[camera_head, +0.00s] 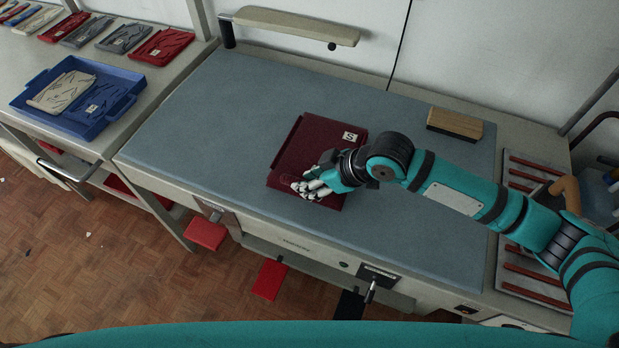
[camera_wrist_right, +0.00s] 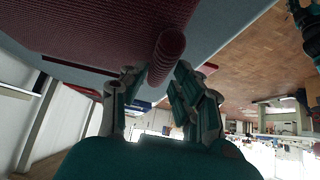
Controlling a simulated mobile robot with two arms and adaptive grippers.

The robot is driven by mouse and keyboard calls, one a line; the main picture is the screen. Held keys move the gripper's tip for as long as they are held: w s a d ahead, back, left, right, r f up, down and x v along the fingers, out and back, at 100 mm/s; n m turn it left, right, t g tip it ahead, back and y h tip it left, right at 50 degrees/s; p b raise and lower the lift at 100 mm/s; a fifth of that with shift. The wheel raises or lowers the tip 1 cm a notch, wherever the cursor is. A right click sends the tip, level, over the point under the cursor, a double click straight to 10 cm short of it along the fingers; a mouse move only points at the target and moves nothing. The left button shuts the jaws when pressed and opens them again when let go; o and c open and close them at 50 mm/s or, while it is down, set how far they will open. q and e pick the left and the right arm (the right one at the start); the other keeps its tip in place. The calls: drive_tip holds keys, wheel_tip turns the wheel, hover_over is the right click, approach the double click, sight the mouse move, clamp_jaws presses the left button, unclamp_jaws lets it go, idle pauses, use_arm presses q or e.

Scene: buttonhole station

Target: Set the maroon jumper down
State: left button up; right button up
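The maroon jumper (camera_head: 312,142) is folded flat, with a white "S" label near its far right corner. It is at the middle of the blue-grey worktop (camera_head: 215,105); I cannot tell whether all of its underside touches the top. My right gripper (camera_head: 308,187) is at its near edge. In the right wrist view the jumper (camera_wrist_right: 90,30) fills the upper left, and a rolled maroon part of it lies between the fingers of my right gripper (camera_wrist_right: 158,78), which look closed on it. The fingers hide part of the near edge. My left gripper is not in view.
A wooden brush block (camera_head: 455,123) lies at the back right. A rack with red bars (camera_head: 518,255) is at the right. A blue tray (camera_head: 118,107) with folded garments stands on the left table. The worktop left of the jumper is clear.

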drive_tip(key=shift+o, duration=1.2)
drive_tip(key=b+v, duration=0.1)
drive_tip(key=v, duration=1.1)
